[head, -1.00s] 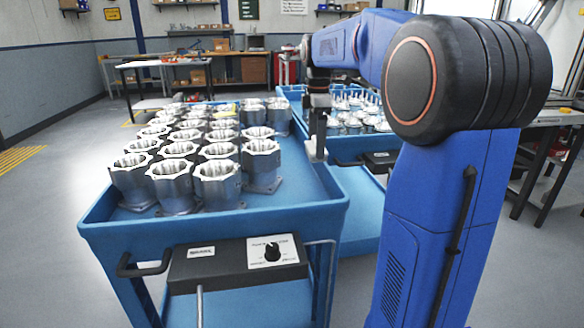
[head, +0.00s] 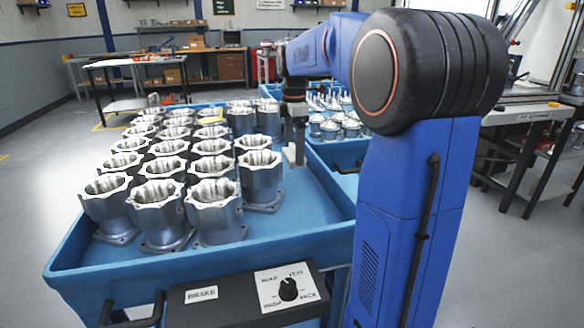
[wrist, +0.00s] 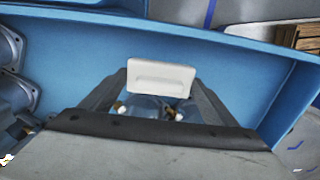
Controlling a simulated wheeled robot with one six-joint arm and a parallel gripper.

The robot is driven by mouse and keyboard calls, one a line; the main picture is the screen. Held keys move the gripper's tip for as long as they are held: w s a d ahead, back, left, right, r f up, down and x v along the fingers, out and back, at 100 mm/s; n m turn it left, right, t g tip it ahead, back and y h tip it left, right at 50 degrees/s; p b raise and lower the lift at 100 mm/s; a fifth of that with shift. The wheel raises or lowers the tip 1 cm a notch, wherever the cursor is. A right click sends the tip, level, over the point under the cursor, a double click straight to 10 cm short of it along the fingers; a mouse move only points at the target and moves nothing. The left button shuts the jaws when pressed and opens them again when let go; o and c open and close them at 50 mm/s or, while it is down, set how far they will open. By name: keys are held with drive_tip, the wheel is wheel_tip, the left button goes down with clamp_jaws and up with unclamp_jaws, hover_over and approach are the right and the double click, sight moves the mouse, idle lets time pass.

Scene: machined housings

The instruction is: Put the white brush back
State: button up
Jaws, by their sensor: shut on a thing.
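My gripper (wrist: 160,96) is shut on the white brush (wrist: 162,78), which shows in the wrist view as a pale block between the two dark fingers. In the head view my gripper (head: 297,125) points down over the right part of the blue cart (head: 320,206), to the right of the housings. A pale end of the brush (head: 291,156) shows low at the fingers there. I cannot tell whether the brush touches the cart's floor.
Several machined housings (head: 213,205) stand in rows on the cart's left and middle. The cart's right floor is bare. A second blue cart with metal parts (head: 331,128) stands behind, and a workbench (head: 530,114) at the right.

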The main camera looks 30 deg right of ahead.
sight(294, 146)
drive_tip(key=shift+f, duration=2.9)
drive_tip(key=shift+f, duration=0.1)
drive_tip(key=o, duration=1)
wheel_tip(294, 146, up, 12)
drive_tip(key=shift+r, duration=0.1)
